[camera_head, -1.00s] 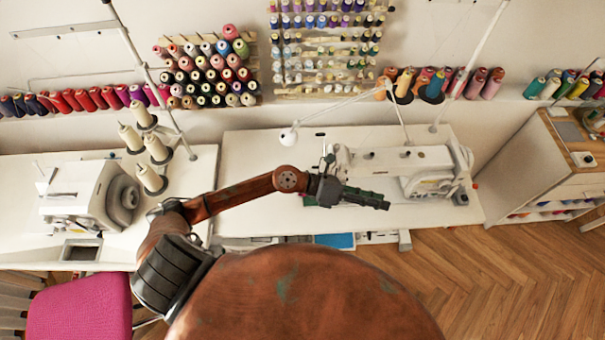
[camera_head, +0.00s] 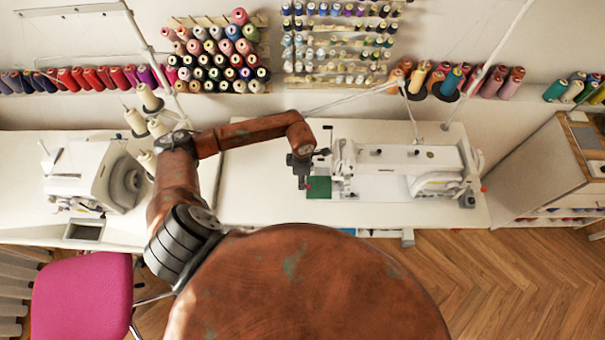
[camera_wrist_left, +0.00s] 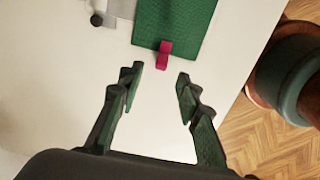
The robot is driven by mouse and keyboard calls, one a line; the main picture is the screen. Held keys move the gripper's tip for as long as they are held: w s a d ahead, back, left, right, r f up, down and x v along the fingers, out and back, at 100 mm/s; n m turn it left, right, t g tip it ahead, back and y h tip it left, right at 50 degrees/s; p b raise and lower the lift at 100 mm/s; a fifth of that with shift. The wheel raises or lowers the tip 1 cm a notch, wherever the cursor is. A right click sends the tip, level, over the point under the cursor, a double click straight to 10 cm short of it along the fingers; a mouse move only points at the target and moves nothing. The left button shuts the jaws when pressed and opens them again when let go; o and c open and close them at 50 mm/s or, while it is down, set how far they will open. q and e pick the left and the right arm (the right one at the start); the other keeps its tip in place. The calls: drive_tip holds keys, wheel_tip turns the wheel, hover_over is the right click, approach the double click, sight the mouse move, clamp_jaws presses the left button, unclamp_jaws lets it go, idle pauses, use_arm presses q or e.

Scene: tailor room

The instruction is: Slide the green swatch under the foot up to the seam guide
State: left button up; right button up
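The green swatch (camera_head: 320,187) lies on the white table at the left end of the white sewing machine (camera_head: 400,160). In the left wrist view the swatch (camera_wrist_left: 178,28) has a pink tab (camera_wrist_left: 164,54) on its near edge. My left gripper (camera_head: 303,186) points down at the swatch's left edge. In the wrist view its fingers (camera_wrist_left: 158,77) are open and empty, with the tab just ahead of the gap between them. The foot and seam guide cannot be made out clearly. My right gripper is not in view.
A grey metal plate (camera_wrist_left: 125,12) lies beside the swatch in the wrist view. A second machine (camera_head: 95,178) stands on the left table, with thread cones (camera_head: 137,121) behind it. The white tabletop (camera_head: 252,190) left of my gripper is clear. A pink chair (camera_head: 82,295) stands at lower left.

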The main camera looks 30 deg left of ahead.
sight(317, 186)
use_arm(q)
drive_tip(key=shift+f, duration=1.9)
drive_tip(key=shift+c, duration=0.4)
clamp_jaws()
